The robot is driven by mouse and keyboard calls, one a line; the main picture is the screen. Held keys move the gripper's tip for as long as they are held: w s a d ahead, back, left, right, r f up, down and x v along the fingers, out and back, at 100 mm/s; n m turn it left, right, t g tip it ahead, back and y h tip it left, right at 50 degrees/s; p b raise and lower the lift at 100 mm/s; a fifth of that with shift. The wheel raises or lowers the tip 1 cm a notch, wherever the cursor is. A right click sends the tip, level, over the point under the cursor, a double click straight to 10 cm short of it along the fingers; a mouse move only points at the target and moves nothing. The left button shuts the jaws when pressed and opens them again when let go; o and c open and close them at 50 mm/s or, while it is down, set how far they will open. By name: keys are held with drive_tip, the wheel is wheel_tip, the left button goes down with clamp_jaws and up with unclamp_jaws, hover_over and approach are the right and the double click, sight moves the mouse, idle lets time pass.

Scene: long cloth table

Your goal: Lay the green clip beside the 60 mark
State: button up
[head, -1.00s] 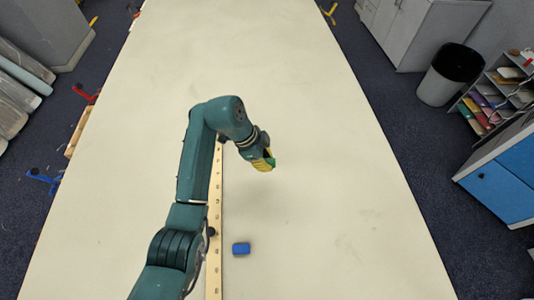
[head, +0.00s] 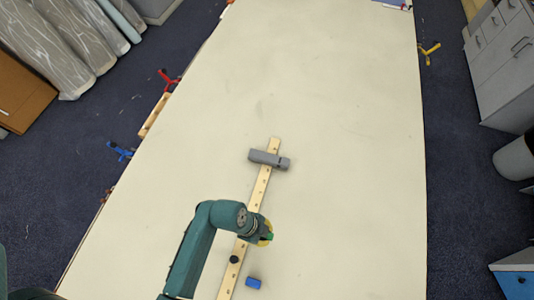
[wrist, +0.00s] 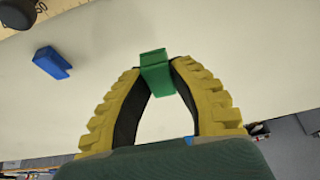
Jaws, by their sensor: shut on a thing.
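My gripper (wrist: 153,68) is shut on the green clip (wrist: 154,78), which sits between the two yellow fingertips. In the head view my gripper (head: 267,238) is just right of the wooden ruler (head: 259,192), and a bit of green shows at its tip. The clip appears to be held above the cloth, but its height is hard to tell. The ruler runs up the table at a slant. The ruler's edge (wrist: 60,6) also shows at the wrist view's top left.
A grey block (head: 266,158) lies across the ruler near its far end. A dark round knob (head: 234,259) is on the ruler's nearer part. A blue block (head: 254,282) lies right of the ruler. The cloth table (head: 350,150) is clear to the right and beyond.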

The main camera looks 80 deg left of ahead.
drive_tip(key=shift+f+b, duration=3.05)
drive_tip(key=shift+f, duration=0.15)
drive_tip(key=shift+r+p, duration=0.1)
drive_tip(key=shift+p, duration=0.7)
drive_tip(key=shift+f, duration=0.25)
drive_tip(key=o, duration=0.8)
drive_tip(key=v, duration=1.2)
drive_tip(key=shift+a, duration=0.1)
